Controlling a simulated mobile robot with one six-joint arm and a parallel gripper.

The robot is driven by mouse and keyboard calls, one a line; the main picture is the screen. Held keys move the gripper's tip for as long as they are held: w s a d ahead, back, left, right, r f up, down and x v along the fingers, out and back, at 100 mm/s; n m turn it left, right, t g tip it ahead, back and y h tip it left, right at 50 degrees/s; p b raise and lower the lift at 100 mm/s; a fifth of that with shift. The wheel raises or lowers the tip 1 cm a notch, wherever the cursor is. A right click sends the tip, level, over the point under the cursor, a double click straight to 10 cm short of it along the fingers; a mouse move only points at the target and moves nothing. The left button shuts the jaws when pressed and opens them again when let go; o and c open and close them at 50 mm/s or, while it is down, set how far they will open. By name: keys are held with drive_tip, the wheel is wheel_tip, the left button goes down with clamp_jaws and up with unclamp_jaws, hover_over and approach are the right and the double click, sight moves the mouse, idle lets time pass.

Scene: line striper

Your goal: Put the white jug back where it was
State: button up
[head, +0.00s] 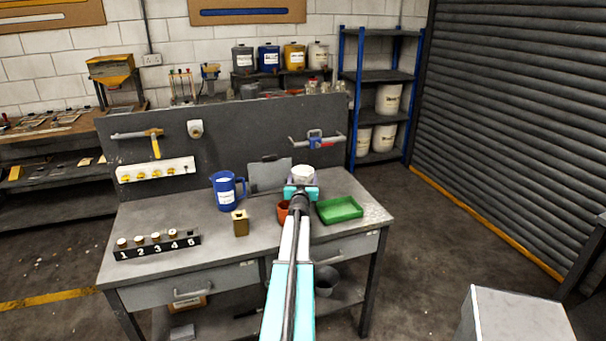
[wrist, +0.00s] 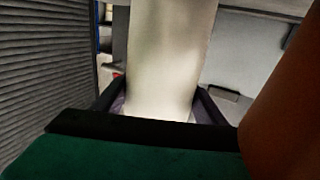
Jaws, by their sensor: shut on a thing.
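The white jug (head: 303,172) is at the back of the workbench, with its top showing above my gripper (head: 301,186). My gripper is shut on it. In the wrist view the pale, smooth side of the white jug (wrist: 170,55) stands between the two dark fingers of my gripper (wrist: 158,108). The jug looks about upright. Its handle and base are hidden, so I cannot tell whether it touches the bench top.
An orange-red pot (head: 283,212) is close beside my arm, partly hidden. A green tray (head: 340,209) lies to the right. A blue jug (head: 226,192), a brass can (head: 240,224) and a numbered rack (head: 157,246) stand left. The bench (head: 190,220) has bare room between them.

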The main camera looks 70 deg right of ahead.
drive_tip(key=shift+f, duration=0.5)
drive_tip(key=shift+f, duration=0.1)
drive_tip(key=o, duration=1.6)
drive_tip(key=shift+f, duration=0.2)
drive_tip(key=o, duration=0.5)
drive_tip(key=shift+c, duration=0.2)
drive_tip(key=shift+r, duration=0.2)
drive_tip(key=b+v, duration=0.3)
drive_tip(key=v, duration=0.9)
